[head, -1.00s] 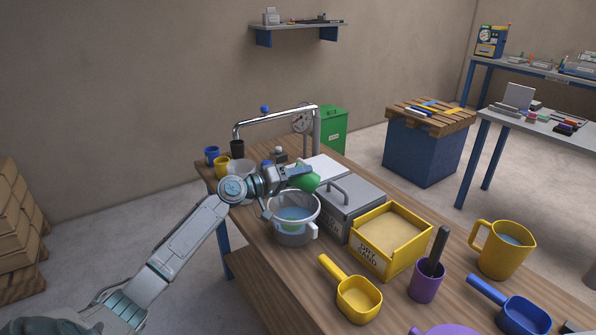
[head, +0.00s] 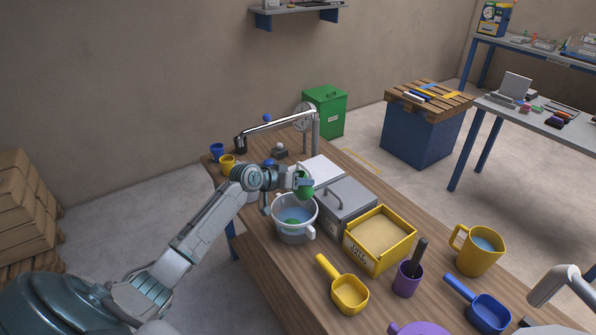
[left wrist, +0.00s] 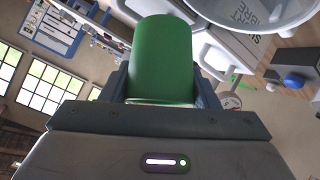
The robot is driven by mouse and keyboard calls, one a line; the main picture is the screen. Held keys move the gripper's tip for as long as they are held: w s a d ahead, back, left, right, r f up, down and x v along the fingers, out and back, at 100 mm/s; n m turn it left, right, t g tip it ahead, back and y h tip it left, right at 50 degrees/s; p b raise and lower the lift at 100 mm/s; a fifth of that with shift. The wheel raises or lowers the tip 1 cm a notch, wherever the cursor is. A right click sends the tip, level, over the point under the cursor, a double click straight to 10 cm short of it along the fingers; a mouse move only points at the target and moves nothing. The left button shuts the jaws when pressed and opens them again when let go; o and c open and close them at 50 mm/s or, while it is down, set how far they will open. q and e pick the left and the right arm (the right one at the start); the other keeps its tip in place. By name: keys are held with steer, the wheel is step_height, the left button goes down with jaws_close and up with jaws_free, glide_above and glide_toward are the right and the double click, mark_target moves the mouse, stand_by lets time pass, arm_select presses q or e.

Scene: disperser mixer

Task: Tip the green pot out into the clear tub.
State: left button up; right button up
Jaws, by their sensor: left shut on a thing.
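My left gripper (head: 302,180) is shut on the green pot (head: 304,190) and holds it above the back right rim of the clear tub (head: 294,235). The pot stands nearly vertical in the head view; its opening is not clear. In the left wrist view the green pot (left wrist: 162,55) sits between the fingers, and the rim of the clear tub (left wrist: 285,28) shows at top right. The tub stands on the wooden table and holds pale blue liquid with a green patch in it; I cannot tell what the patch is.
A grey lidded box (head: 347,208) and a yellow sand box (head: 380,240) stand right of the tub. A yellow scoop (head: 349,292) lies in front. A purple cup (head: 407,280) and yellow jug (head: 478,250) stand farther right. A metal pipe frame (head: 316,130) rises behind.

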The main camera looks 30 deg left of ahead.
arm_select(q)
steer(key=g+y+p, duration=0.1)
steer(key=p, duration=0.2)
steer(key=r+m+y+p, duration=0.1)
steer(key=p, duration=0.2)
steer(key=shift+r+m+g+y, duration=0.3)
steer(key=shift+g+y, duration=0.1)
steer(key=shift+y+p, duration=0.4)
steer(key=shift+p, duration=0.05)
steer(key=shift+f+g, duration=0.15)
steer(key=shift+g, duration=0.15)
steer(key=shift+m, duration=0.3)
